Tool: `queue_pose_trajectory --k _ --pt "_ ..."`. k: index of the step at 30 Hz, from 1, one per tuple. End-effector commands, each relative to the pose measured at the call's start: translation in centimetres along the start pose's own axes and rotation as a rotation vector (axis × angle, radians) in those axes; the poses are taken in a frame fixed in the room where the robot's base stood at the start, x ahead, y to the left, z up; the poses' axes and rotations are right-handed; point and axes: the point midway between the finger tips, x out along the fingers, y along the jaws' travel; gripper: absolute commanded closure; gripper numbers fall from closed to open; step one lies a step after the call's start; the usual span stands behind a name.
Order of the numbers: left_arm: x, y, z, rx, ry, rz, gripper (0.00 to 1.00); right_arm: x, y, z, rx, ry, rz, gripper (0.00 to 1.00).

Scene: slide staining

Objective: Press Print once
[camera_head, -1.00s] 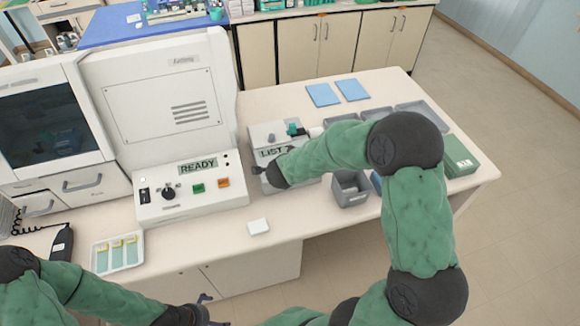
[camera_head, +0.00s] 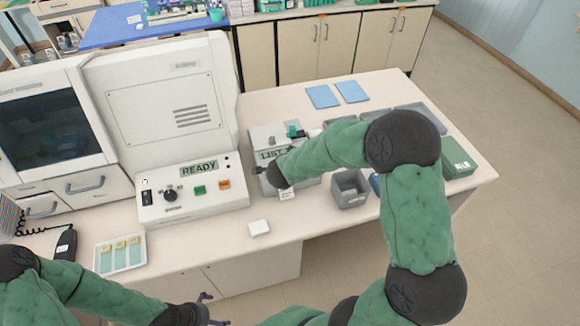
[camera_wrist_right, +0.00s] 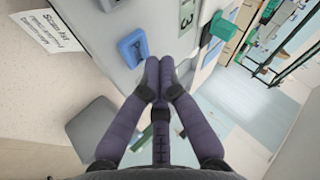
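The printer (camera_head: 263,136) is a small grey-white machine with a display that begins "LIST"; my right arm hides part of it. In the right wrist view its display (camera_wrist_right: 187,15) and a raised blue button (camera_wrist_right: 132,47) show. My right gripper (camera_head: 258,170) is at the printer's front; in the wrist view its fingers (camera_wrist_right: 159,62) are together and empty, beside the blue button and apart from it. A white printed label (camera_head: 287,194) sticks out at the printer's front; it also shows in the wrist view (camera_wrist_right: 52,30). My left gripper (camera_head: 211,309) is open and empty at the bottom edge.
Left of the printer stands a large machine with a "READY" display (camera_head: 199,168). A slide tray (camera_head: 120,266), a white block (camera_head: 259,228), a grey bin (camera_head: 350,190) and a green box (camera_head: 457,163) are on the bench. Two blue sheets (camera_head: 322,96) lie behind.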

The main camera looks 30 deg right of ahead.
Motion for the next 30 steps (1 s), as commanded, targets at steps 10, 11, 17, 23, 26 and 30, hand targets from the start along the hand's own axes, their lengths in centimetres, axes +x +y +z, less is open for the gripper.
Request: queue_pose_trajectory --k 10,11,17,23,26,30 --pt "-0.2 0.1 0.0 0.0 0.0 0.0 0.0 -0.1 -0.1 -0.1 0.0 0.0 0.0 1.0" --pt "-0.3 0.1 0.0 0.0 0.0 0.0 0.0 -0.2 -0.2 -0.2 0.0 0.0 0.0 1.0" --pt "-2.0 0.7 0.1 0.0 0.0 0.0 0.0 -1.4 -1.0 -1.0 -0.001 0.0 0.0 1.0" --pt "-3.6 1.3 0.1 0.0 0.0 0.0 0.0 -2.5 -1.8 -1.8 -0.001 0.0 0.0 1.0" --pt "-4.4 1.6 0.2 0.0 0.0 0.0 0.0 -3.0 -2.2 -2.2 -0.001 0.0 0.0 1.0" --pt "-5.1 1.8 0.2 0.0 0.0 0.0 0.0 -3.5 -2.6 -2.6 0.0 0.0 0.0 1.0"
